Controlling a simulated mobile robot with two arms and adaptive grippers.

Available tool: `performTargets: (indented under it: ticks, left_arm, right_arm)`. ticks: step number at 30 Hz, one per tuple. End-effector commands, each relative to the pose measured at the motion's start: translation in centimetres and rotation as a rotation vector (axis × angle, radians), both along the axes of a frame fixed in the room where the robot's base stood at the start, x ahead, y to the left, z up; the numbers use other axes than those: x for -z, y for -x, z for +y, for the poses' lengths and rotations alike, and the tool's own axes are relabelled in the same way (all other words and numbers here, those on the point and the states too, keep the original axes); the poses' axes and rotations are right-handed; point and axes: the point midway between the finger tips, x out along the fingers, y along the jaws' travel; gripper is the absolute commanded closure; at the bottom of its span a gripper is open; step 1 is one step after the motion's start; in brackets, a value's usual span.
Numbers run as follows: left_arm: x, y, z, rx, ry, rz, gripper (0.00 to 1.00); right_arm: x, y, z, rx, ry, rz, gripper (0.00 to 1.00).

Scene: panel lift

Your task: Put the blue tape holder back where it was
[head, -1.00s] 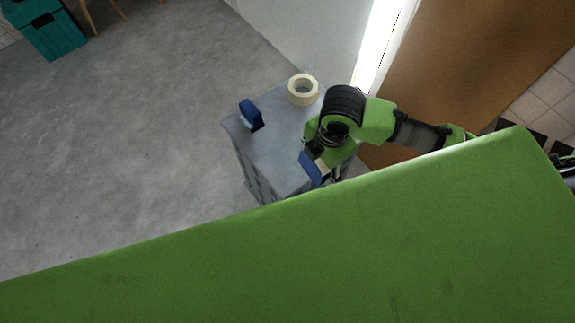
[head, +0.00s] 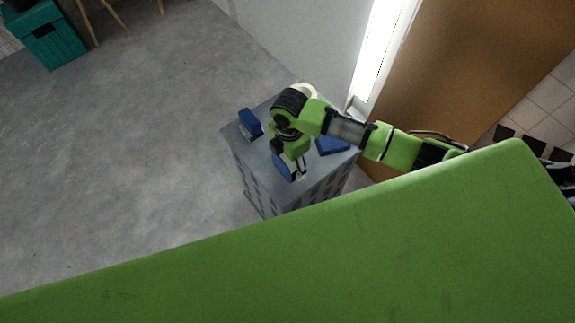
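My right gripper (head: 292,168) comes in from the right over the grey cabinet (head: 240,153), fingers pointing down. A blue piece (head: 281,169), which I take for the blue tape holder, is at its fingertips and has moved along with it, so it appears held. The arm hides part of it, and I cannot tell whether it touches the top. Another blue piece (head: 250,122) stands upright at the left of the top. A flat blue piece (head: 333,146) lies at the right, partly behind my arm. My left gripper is not in view.
A cream tape roll (head: 309,91) lies at the back of the cabinet top, partly hidden by my arm. A brown door (head: 460,60) and pale wall are behind. A teal box (head: 50,40) is far left. The grey floor left of the cabinet is clear.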

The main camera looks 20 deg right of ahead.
Motion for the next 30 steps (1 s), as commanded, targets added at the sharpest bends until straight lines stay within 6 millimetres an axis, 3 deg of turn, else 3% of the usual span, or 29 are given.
performTargets:
  ticks: [10,17,18,20,30]
  left_arm:
    - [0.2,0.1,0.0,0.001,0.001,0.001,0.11]
    - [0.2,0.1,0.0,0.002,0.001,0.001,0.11]
    - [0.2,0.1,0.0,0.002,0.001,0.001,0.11]
    - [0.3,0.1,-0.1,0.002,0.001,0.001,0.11]
    - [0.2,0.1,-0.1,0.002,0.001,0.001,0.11]
  right_arm:
    - [3.5,-0.6,0.4,0.0,0.0,-0.001,0.56]
    - [3.8,-0.6,0.3,-0.001,-0.001,-0.003,0.56]
    - [3.9,-0.6,0.3,-0.001,0.001,-0.001,0.34]
    - [3.9,-0.6,0.3,-0.001,0.001,-0.001,0.22]
    - [3.7,-0.6,0.3,-0.001,0.001,-0.001,0.22]
